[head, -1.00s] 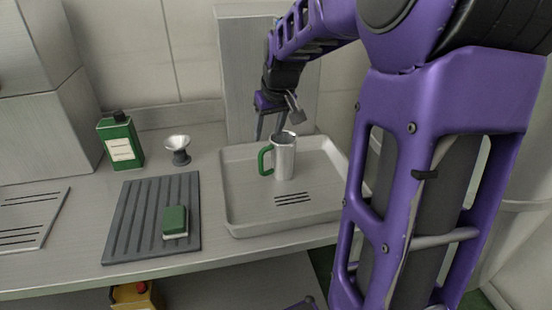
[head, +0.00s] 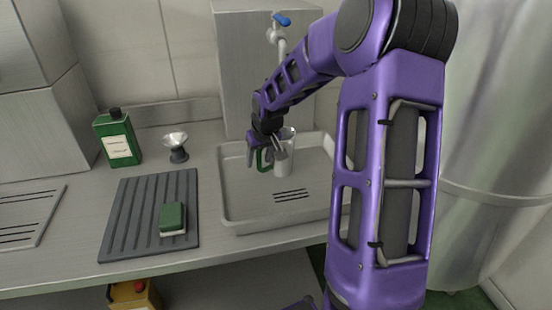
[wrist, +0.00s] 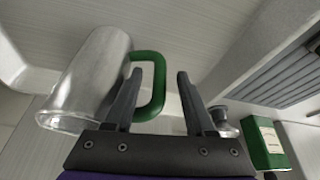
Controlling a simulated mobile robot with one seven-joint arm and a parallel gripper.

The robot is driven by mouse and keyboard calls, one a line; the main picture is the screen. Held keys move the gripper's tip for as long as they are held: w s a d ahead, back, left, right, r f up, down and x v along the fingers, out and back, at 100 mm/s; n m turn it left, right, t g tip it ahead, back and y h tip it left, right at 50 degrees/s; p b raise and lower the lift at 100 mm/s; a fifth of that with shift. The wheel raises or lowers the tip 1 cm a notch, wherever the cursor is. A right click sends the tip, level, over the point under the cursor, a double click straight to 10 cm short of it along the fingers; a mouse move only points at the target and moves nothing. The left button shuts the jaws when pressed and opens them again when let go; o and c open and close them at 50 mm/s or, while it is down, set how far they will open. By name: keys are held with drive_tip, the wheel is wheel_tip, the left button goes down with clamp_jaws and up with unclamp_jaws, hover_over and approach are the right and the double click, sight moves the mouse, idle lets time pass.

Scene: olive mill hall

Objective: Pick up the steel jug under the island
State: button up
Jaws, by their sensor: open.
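The steel jug (head: 285,168) with a green handle (head: 264,164) stands upright in a shallow pale tray (head: 243,216), below a tap with a blue lever (head: 282,19). The jug fills the left of the wrist view (wrist: 84,82). My gripper (head: 270,157) is at the jug's handle side, partly covering its upper part in the head view. In the wrist view my gripper (wrist: 158,78) is open, with the green handle (wrist: 154,92) between its two fingers. The left finger lies between the jug's body and the handle's outer bar; contact cannot be told.
A green bottle (head: 118,140) and a small metal cup on a dark foot (head: 175,145) stand at the back of the counter. A green sponge (head: 172,217) lies on a dark ribbed mat (head: 122,222). A steel cabinet (head: 238,70) rises behind the tray.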

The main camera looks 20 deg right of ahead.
drive_tip(key=shift+w+f, duration=0.1)
drive_tip(key=shift+f, duration=0.2)
clamp_jaws()
drive_tip(key=shift+r, duration=0.1)
idle(1.1)
